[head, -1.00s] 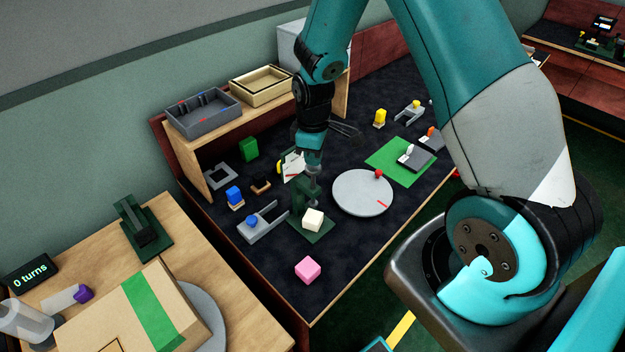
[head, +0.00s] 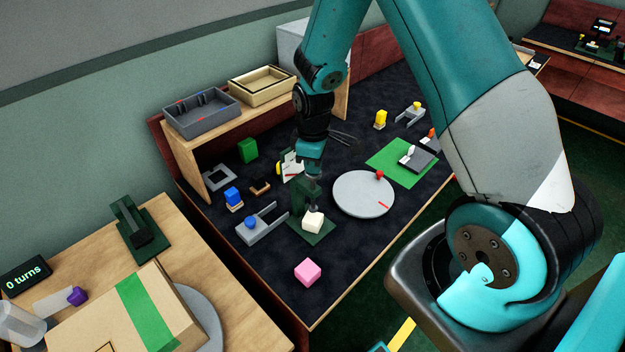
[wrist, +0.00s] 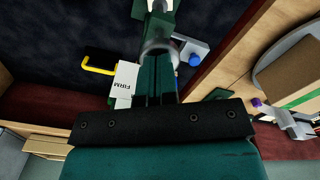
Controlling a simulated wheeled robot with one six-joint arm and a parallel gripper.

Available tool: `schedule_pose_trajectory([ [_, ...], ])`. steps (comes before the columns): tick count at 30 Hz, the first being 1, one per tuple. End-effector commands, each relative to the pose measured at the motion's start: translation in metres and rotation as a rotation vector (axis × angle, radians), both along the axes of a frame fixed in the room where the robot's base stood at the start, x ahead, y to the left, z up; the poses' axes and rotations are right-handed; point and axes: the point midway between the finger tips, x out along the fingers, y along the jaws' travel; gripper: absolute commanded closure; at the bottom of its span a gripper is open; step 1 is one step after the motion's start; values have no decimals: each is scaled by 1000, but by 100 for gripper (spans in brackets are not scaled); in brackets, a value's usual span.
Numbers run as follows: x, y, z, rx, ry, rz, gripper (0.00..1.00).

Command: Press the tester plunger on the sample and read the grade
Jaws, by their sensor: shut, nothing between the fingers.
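The tester is a dark green stand (head: 303,192) on a green base plate (head: 322,238). The cream sample block (head: 312,223) sits on the plate below the plunger (head: 312,208). My gripper (head: 311,180) is shut and empty, pointing down over the plunger; the stand partly hides its tips. In the wrist view my gripper (wrist: 155,92) reaches to the grey round plunger top (wrist: 160,48); I cannot tell whether they touch. A white card (wrist: 127,76) beside the tester reads FIRM, upside down. The sample is hidden in the wrist view.
A grey turntable (head: 362,196) stands close right of the tester, with a red knob. A grey bracket with a blue knob (head: 250,222) is close left. A pink cube (head: 308,272) lies in front. A yellow handle (wrist: 98,67) is near the card.

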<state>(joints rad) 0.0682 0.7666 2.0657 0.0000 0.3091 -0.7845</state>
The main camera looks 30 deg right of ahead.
Motion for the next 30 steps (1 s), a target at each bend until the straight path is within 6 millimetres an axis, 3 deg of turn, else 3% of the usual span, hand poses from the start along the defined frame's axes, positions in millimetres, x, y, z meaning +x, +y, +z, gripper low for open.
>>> schedule_pose_trajectory([
  [30, 0, 0, -33, 0, 1, 0, 100],
])
